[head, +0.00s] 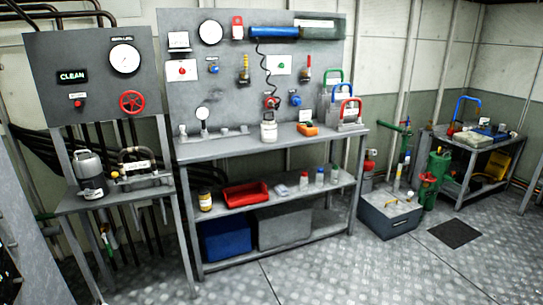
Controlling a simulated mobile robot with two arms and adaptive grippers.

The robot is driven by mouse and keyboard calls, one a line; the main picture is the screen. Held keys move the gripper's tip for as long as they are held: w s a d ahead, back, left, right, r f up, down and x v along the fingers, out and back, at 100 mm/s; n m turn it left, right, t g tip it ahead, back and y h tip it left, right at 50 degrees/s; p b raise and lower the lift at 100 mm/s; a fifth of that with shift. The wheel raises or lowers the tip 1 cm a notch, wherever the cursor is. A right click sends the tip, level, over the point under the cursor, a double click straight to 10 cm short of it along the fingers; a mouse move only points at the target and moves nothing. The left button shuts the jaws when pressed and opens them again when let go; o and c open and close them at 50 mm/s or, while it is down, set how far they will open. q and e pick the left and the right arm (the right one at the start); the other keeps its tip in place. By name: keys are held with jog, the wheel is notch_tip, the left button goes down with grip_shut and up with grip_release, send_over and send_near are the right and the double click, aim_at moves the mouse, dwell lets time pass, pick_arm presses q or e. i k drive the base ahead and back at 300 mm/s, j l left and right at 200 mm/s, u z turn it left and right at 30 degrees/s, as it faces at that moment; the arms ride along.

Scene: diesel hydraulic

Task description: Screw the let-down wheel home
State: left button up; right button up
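A red spoked handwheel (132,101) sits on the grey gauge panel (95,100) at the left, below a round white dial (124,58). It is the clearest wheel in view, but no label naming it the let-down wheel can be read. How far it is screwed in cannot be told from here. Neither of my grippers can be made out in the head view, and nothing is seen touching the handwheel.
A narrow bench (128,196) below the panel holds a grey canister (88,172). A grey box (390,214) and a green pump (436,170) stand on the floor at right. The metal floor (330,270) in front is clear.

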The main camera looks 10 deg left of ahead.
aim_at(131, 103)
jog(key=i+u, duration=0.5)
jog(key=i+l+u, duration=0.15)
jog(key=i+u, duration=0.35)
jog(key=i+l+u, duration=0.45)
jog(key=i+j, duration=0.05)
